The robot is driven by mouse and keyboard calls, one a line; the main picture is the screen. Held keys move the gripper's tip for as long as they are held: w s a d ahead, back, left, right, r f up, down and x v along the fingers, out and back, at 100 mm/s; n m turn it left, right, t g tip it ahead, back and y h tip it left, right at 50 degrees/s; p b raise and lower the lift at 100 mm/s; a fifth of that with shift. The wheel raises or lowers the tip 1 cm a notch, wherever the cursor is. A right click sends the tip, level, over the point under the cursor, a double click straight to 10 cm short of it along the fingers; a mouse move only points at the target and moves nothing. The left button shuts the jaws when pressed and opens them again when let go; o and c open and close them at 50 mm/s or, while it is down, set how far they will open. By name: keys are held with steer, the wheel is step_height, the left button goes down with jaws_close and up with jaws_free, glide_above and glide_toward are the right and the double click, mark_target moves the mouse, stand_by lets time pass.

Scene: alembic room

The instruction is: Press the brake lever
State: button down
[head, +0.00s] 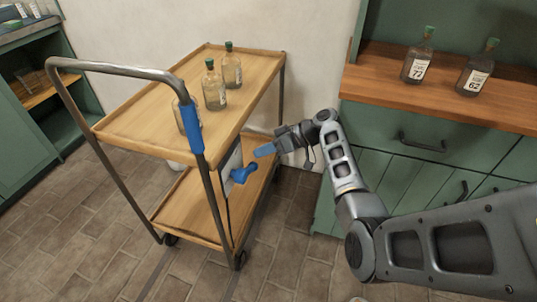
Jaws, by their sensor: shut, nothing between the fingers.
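A wooden two-tier cart (135,125) with a grey metal frame stands left of centre in the head view. A blue lever (241,175) sticks out from a pale plate on the cart's right side, between the two shelves; it looks like the brake lever. My gripper (266,150) is just above and to the right of this lever, pointing left towards the cart. Its fingers are shut with nothing between them, and a blue piece shows at its tip. A small gap shows between that tip and the lever.
Several bottles with green caps stand on the cart's top shelf (215,92). A blue sleeve (193,128) wraps the cart's handle (120,68). A green cabinet (390,125) with two labelled bottles stands at right. Green shelving (60,120) is at left. The tiled floor in front is clear.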

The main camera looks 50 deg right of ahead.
steer(key=v, duration=1)
steer(key=shift+d+r, duration=0.15)
steer(key=shift+d, duration=0.2)
steer(key=shift+w, duration=0.15)
steer(key=s+a+f+m+g+h, duration=0.1)
steer(key=s+a+f+m+h, duration=0.3)
steer(key=a+f, duration=0.55)
steer(key=s+a+f+h+p, duration=0.25)
steer(key=s+a, duration=0.55)
steer(key=s, duration=0.4)
steer(key=s+a+r+n+t, duration=0.1)
steer(key=s+a+r, duration=0.3)
steer(key=r, duration=0.5)
steer(key=s+a+r+t+p, duration=0.1)
steer(key=s+a+r+t, duration=0.2)
steer(key=s+a+r, duration=0.2)
steer(key=s+a+r+n+t, duration=0.1)
steer(key=s+a+r, duration=0.3)
steer(key=r, duration=0.9)
steer(key=s+t, duration=0.1)
steer(key=s, duration=0.2)
steer(key=shift+s+a+r+n+p, duration=0.15)
steer(key=shift+s+a+n+p, duration=0.1)
steer(key=shift+a+n+p, duration=0.1)
steer(key=c, duration=1.9)
jaws_free()
steer(key=shift+h, duration=0.25)
